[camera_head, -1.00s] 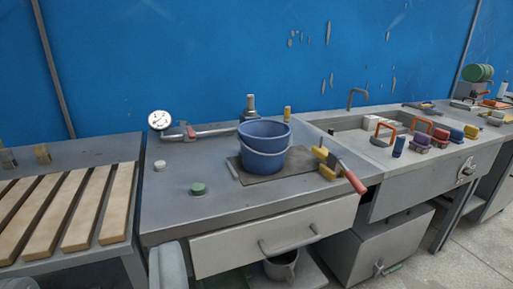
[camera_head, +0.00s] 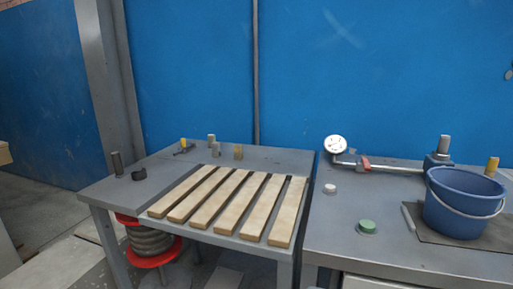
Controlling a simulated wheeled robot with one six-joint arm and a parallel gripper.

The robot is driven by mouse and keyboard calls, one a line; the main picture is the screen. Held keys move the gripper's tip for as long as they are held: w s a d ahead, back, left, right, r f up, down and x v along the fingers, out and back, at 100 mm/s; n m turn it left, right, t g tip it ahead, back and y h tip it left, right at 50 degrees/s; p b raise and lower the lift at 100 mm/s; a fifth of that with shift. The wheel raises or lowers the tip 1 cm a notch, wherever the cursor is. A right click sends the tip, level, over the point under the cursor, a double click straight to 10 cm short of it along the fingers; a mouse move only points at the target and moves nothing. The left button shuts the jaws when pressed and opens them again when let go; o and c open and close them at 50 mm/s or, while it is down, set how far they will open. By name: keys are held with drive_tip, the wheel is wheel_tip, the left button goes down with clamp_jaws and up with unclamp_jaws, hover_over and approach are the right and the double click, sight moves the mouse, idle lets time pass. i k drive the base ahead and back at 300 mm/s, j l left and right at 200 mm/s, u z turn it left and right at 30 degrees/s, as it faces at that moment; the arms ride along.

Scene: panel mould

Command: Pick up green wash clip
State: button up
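No clip that I can make out as the green wash clip shows in this view. A small round green object (camera_head: 368,227) lies on the grey bench at the right, left of the blue bucket; it looks like a cap or knob, and I cannot tell that it is a clip. My gripper is not in view.
A blue bucket (camera_head: 462,204) stands on a dark mat at the right. A gauge (camera_head: 335,145) on a pipe with a red handle is at the bench's back. Wooden slats (camera_head: 228,206) lie on the left table, with small pegs behind. A red-flanged reel (camera_head: 150,242) is underneath.

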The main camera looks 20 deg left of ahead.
sight(211, 137)
drive_tip(key=i+j, duration=0.2)
drive_tip(key=j, duration=0.2)
drive_tip(key=i+j, duration=0.2)
drive_tip(key=j, duration=0.2)
drive_tip(key=i+j, duration=0.25)
drive_tip(key=j, duration=0.15)
drive_tip(key=i+j, duration=0.2)
drive_tip(key=j, duration=0.2)
drive_tip(key=i+j, duration=0.2)
drive_tip(key=j, duration=0.2)
drive_tip(key=i+j, duration=0.2)
drive_tip(key=j, duration=0.2)
drive_tip(key=i+j, duration=0.2)
drive_tip(key=j, duration=0.2)
